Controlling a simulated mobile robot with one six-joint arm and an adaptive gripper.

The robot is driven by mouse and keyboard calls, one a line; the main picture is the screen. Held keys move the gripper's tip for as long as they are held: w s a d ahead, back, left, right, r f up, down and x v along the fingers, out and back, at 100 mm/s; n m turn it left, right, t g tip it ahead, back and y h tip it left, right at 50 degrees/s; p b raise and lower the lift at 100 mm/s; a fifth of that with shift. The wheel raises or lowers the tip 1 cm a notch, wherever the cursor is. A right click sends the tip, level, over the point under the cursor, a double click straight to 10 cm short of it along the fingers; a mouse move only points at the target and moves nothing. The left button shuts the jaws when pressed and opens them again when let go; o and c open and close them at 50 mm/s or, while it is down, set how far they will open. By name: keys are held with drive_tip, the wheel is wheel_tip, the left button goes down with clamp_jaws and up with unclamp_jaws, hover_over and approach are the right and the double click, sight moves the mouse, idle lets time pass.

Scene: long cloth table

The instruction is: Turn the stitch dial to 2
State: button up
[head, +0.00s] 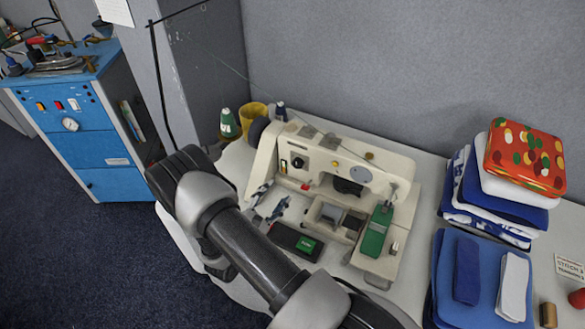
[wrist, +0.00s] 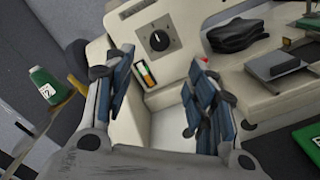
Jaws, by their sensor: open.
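The cream sewing machine (head: 322,160) stands on the table in the head view. Its stitch dial (head: 298,162) is a small black knob on a dark plate at the upper left of its front. In the wrist view the dial (wrist: 159,40) sits near the top, facing me, with a small light mark on it. The numbers are too small to read. My gripper (head: 270,203) is in front of the machine's left end. In the wrist view my gripper (wrist: 158,72) is open, its blue-padded fingers apart and empty, below and to either side of the dial, not touching it.
A green thread cone (wrist: 47,85) stands left of the machine, near a yellow cup (head: 254,113). A dark box with a green label (head: 305,246) lies in front. Folded cloths (head: 462,195) and a patterned tin (head: 525,157) are at the right.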

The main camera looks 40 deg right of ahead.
sight(297, 165)
drive_tip(key=b+x, duration=0.1)
drive_tip(key=x, duration=1.2)
drive_tip(key=shift+w+d, duration=0.15)
drive_tip(key=shift+c, duration=0.2)
drive_tip(key=c, duration=1)
drive_tip(key=shift+c, duration=0.2)
drive_tip(key=shift+n, duration=0.4)
drive_tip(key=n+b, duration=0.1)
drive_tip(key=n, duration=0.4)
drive_tip(key=shift+b, duration=0.4)
drive_tip(key=n, duration=0.6)
